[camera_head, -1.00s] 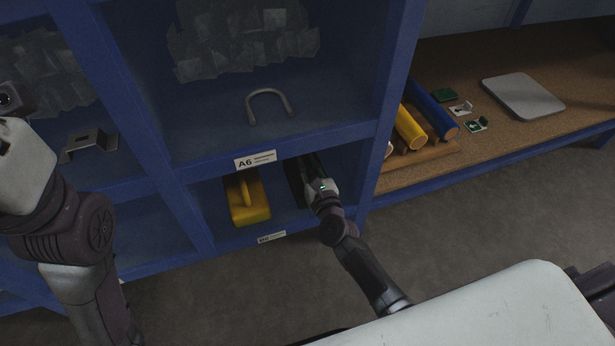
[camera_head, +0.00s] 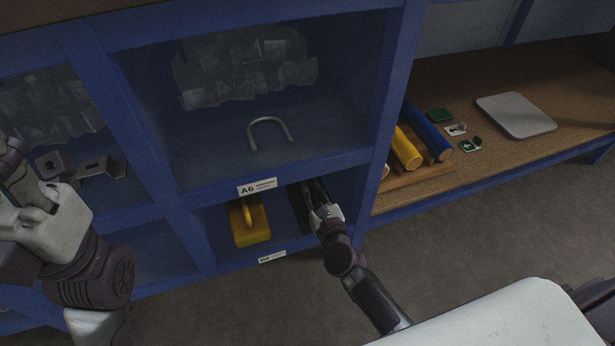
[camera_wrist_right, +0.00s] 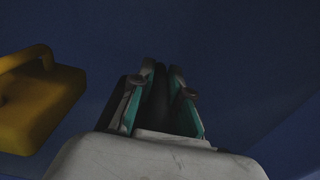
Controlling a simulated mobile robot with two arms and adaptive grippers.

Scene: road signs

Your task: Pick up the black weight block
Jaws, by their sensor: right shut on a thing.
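The black weight block (camera_head: 296,208) stands in the lower shelf compartment under the A6 label, right of a yellow weight block (camera_head: 248,222). Most of it is hidden behind my right gripper (camera_head: 318,190), which reaches in from the front. In the right wrist view my right gripper (camera_wrist_right: 161,88) has its green-lined fingers on both sides of a dark part of the black block (camera_wrist_right: 157,108); its outline is hard to see in shadow. The yellow block also shows there at left (camera_wrist_right: 38,105). My left gripper (camera_head: 14,165) is at the left edge, away from the blocks; its fingers are partly cut off.
The blue shelf's upright (camera_head: 392,90) stands close to the right of my right arm. A U-shaped metal bar (camera_head: 268,122) lies in the compartment above. At right a workbench (camera_head: 460,85) holds yellow and blue cylinders and a grey plate (camera_head: 516,114). The floor is clear.

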